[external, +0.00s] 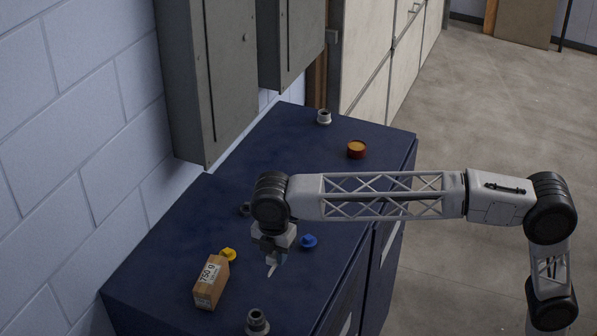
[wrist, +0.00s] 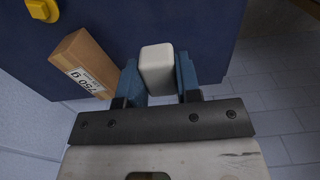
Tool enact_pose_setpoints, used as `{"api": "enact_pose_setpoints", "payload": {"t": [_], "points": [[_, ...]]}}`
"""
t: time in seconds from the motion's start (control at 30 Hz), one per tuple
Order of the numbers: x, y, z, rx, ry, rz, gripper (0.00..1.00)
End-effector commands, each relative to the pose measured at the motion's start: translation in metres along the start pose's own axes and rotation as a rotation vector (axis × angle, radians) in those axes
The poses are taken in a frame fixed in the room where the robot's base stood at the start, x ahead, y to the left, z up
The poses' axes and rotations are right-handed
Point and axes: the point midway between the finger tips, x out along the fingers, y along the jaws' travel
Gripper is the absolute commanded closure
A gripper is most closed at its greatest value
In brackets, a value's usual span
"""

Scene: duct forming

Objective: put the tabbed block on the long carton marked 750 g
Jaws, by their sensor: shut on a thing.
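My gripper (external: 275,258) is shut on a pale, round-edged block (wrist: 157,70), held between its two blue fingers in the wrist view. I take this for the tabbed block; no tab shows clearly. In the external view only a small pale part of it (external: 271,270) shows below the fingers. The long brown carton marked 750 g (external: 211,282) lies on the dark blue cabinet top, left of and nearer the camera than my gripper. In the wrist view the carton (wrist: 82,58) is left of the held block, apart from it. Its upper face looks bare.
A yellow piece (external: 229,255) sits close by the carton's far end. A blue piece (external: 309,241) is right of my gripper. A grey fitting (external: 257,322) stands at the near edge.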

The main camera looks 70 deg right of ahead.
Motion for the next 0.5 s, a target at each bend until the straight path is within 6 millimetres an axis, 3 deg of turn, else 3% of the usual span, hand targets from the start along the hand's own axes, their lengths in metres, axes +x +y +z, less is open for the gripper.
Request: {"api": "enact_pose_setpoints", "payload": {"t": [0.27, 0.5], "points": [[0.003, 0.015, -0.005, 0.0, 0.0, -0.001, 0.92], [0.004, 0.041, -0.012, 0.0, 0.0, 0.0, 0.92]]}}
